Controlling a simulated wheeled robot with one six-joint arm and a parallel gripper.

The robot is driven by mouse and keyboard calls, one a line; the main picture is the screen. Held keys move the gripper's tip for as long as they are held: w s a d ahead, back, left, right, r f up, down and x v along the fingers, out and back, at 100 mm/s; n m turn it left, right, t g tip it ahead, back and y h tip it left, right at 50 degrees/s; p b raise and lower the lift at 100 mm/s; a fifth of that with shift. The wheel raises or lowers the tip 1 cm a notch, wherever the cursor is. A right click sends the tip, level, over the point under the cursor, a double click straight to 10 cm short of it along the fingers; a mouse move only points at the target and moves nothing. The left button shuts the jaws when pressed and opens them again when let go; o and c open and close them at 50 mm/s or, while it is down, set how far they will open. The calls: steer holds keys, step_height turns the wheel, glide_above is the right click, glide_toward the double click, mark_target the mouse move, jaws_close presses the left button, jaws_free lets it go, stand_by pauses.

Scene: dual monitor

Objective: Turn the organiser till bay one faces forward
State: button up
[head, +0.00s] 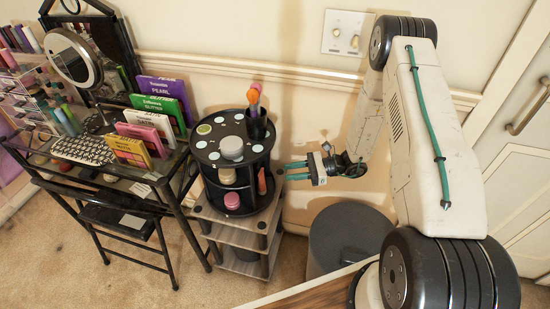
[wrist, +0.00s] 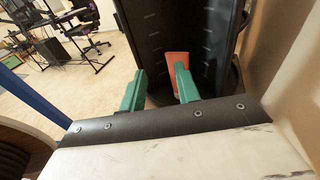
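The organiser (head: 206,160) is a black round tower with open bays. It stands upright on a small stepped wooden side table (head: 235,262). Its top holds pale discs, a jar (head: 231,148) and a black cup (head: 256,126) with brushes. A pink jar (head: 231,201) and an orange item (head: 262,182) sit in its bays. My gripper (head: 287,171) is at the organiser's right side, its teal fingers open and pointing at it. In the wrist view the dark organiser wall (wrist: 165,30) fills the space ahead, with the orange item (wrist: 177,60) partly behind the right finger. I see no bay numbers.
A grey round bin (head: 349,236) stands below my arm. The wall is close behind.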

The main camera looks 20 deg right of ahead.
steer(key=w+d+f+m+t+h, duration=0.1)
steer(key=w+d+f+m+t, duration=0.25)
steer(key=w+t, duration=0.3)
steer(key=x, duration=0.7)
steer(key=shift+w+a+m, duration=0.2)
steer(key=shift+w+m, duration=0.2)
steer(key=shift+m, duration=0.05)
steer(key=shift+g, duration=0.25)
jaws_close()
